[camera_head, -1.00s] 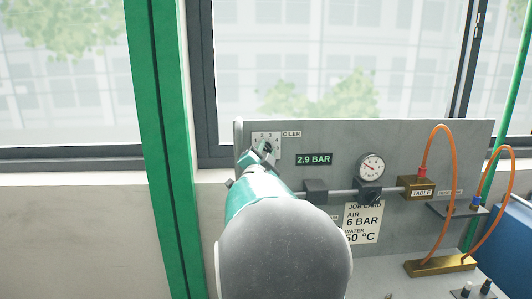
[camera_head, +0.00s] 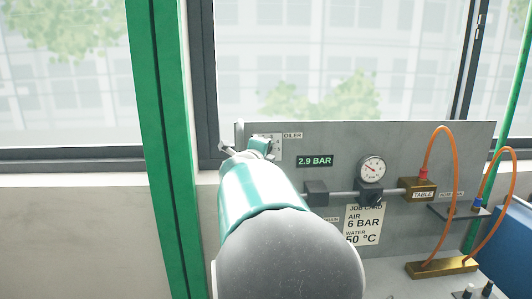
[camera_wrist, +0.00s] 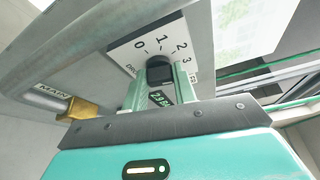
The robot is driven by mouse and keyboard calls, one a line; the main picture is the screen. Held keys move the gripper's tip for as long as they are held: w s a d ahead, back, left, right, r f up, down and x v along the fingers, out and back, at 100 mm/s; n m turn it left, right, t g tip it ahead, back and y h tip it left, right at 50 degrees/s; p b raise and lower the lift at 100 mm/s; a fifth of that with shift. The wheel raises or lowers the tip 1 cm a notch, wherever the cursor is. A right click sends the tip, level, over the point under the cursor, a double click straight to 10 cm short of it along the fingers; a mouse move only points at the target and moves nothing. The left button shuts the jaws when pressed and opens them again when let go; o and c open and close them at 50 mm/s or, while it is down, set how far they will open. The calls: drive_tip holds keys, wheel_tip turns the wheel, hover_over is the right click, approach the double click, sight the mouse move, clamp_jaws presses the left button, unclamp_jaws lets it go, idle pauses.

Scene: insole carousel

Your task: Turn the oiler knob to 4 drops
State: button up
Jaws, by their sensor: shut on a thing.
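The oiler plate (camera_wrist: 130,50) is white and reads 0, 1, 2 and 3 in the wrist view; I cannot make out a 4. The black oiler knob (camera_wrist: 158,66) sits on it. My gripper (camera_wrist: 160,80) has its pale green fingers on either side of the knob and is shut on it. Which number the knob points to cannot be told. In the head view the oiler plate (camera_head: 275,152) is partly covered by my gripper (camera_head: 260,146), and the knob is hidden there.
Right of the oiler on the grey panel (camera_head: 420,150) are a 2.9 BAR display (camera_head: 314,161), a round gauge (camera_head: 372,169) and a job card (camera_head: 363,224). Orange hoses (camera_head: 455,145) loop at the right. A green post (camera_head: 160,150) stands left.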

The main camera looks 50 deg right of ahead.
drive_tip(key=m+y, duration=0.2)
drive_tip(key=m, duration=0.1)
drive_tip(key=m+t+y, duration=0.1)
drive_tip(key=m, duration=0.3)
drive_tip(key=shift+s+d+r+y, duration=0.15)
drive_tip(key=shift+r+y, duration=0.05)
drive_tip(key=shift+y, duration=0.2)
drive_tip(key=shift+m+t, duration=0.3)
drive_tip(key=o, duration=1)
drive_tip(key=shift+c, duration=0.2)
drive_tip(key=v, duration=1.4)
